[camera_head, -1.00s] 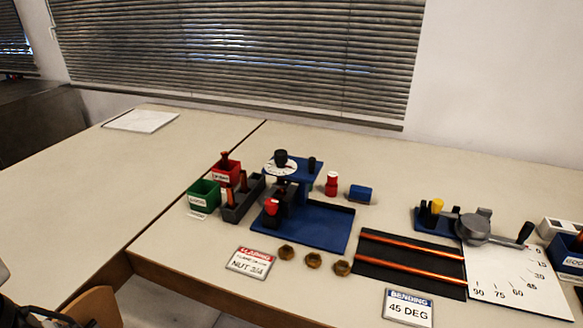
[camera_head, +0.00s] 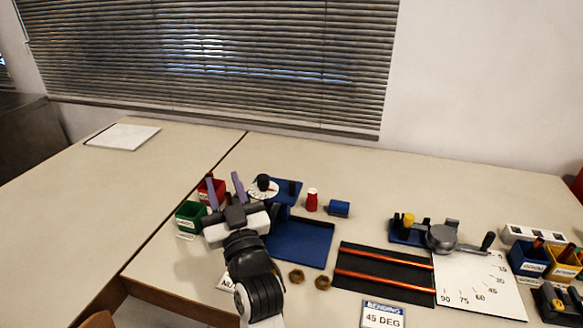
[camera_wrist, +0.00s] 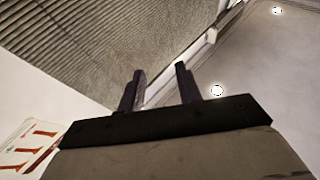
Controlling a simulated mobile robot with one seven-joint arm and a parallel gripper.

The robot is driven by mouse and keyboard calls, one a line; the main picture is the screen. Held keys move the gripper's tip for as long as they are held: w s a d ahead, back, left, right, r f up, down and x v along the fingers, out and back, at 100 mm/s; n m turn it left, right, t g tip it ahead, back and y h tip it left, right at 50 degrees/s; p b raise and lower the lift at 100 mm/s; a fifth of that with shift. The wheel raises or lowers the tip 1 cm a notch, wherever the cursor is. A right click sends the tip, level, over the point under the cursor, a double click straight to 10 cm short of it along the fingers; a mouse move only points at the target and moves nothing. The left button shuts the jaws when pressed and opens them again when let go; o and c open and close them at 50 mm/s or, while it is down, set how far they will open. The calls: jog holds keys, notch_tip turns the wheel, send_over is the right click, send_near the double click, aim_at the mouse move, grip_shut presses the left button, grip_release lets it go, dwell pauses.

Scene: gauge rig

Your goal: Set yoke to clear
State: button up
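The flaring rig is a blue stand with a flat blue base (camera_head: 300,243). On its raised part sit a white dial (camera_head: 258,190) and a black knob (camera_head: 263,182). I take this top part for the yoke, but its setting is too small to read. My gripper (camera_head: 223,178) is open and empty, its two purple fingers pointing up and away just left of the dial, apart from it as far as I can tell. My arm hides the rig's lower left part. In the wrist view my gripper (camera_wrist: 158,72) is open against blinds and wall; the rig does not show there.
A green bin (camera_head: 190,215) and red bin (camera_head: 214,186) stand close left of my gripper. A red bottle (camera_head: 312,201) and blue block (camera_head: 339,208) stand behind the base.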

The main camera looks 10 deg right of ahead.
aim_at(293, 188)
jog(key=d+f+m+g+h+p, duration=0.1)
jog(key=d+f+m+g+h, duration=0.15)
jog(key=d+f, duration=0.4)
jog(key=d+f+m+g+h+p, duration=0.1)
jog(key=d+f+h, duration=0.2)
jog(key=d, duration=0.6)
jog(key=shift+n, duration=0.25)
jog(key=w+p, duration=0.1)
jog(key=w, duration=0.3)
jog(key=w+p, duration=0.2)
jog(key=w, duration=0.2)
jog(key=w+a+p, duration=0.1)
jog(key=w, duration=0.2)
jog(key=shift+w+a+f, duration=0.1)
jog(key=shift+w+f, duration=0.15)
jog(key=shift+w, duration=0.15)
jog(key=shift+w+f+p, duration=0.1)
jog(key=shift+w+p, duration=0.25)
jog(key=shift+w, duration=0.25)
jog(key=shift+c, duration=0.3)
grip_shut()
